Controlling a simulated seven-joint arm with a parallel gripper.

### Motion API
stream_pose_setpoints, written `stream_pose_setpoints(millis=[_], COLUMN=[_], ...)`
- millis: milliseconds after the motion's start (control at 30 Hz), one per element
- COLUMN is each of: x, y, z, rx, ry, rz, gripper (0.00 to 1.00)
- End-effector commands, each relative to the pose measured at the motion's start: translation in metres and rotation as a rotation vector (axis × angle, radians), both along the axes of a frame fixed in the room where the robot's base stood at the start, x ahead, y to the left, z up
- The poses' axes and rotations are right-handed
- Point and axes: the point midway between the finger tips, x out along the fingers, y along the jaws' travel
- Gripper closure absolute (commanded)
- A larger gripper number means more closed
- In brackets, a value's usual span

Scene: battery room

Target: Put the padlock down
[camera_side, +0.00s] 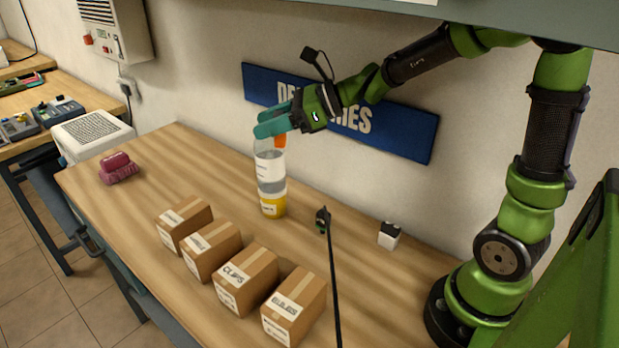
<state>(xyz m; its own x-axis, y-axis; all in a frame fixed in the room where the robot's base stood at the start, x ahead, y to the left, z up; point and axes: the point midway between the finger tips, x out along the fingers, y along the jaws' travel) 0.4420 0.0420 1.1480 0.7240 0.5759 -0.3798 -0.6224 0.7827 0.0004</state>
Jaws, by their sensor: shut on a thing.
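My gripper (272,126), with teal fingers, is raised over the back part of the wooden table and is shut. A small orange-red piece, which looks like the padlock (280,141), shows just under the fingers. The fingers hide most of it, and I cannot make out a shackle. It appears right at the top of a clear bottle (270,168) in the picture. I cannot tell whether it touches the bottle.
The wooden table (225,160) has bare room left of the bottle. A yellow container or base (272,205) shows at the bottle's bottom. Several cardboard boxes (246,280) line the front edge. A pink bundle (117,168) lies left; a small white-and-black block (389,235) sits right.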

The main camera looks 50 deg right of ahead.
Motion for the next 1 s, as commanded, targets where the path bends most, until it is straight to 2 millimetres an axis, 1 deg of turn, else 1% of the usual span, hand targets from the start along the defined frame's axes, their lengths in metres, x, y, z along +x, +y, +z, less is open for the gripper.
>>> stream_pose_setpoints(millis=[33, 100, 200, 300, 433, 567, 767, 1000], x=[-0.003, -0.006, -0.010, -0.014, -0.015, -0.011, -0.005, -0.009], y=[-0.007, -0.017, -0.029, -0.037, -0.041, -0.041, -0.039, -0.040], z=[0.015, 0.029, 0.044, 0.053, 0.056, 0.054, 0.051, 0.053], rx=[-0.003, -0.002, -0.001, -0.001, -0.003, -0.009, -0.013, -0.006], ry=[-0.011, -0.009, -0.007, -0.003, 0.003, 0.016, 0.036, 0.023], rz=[-0.070, -0.164, -0.267, -0.332, -0.378, -0.445, -0.635, -0.861], gripper=[0.92, 0.92, 0.92, 0.92, 0.92, 0.92, 0.92, 0.92])
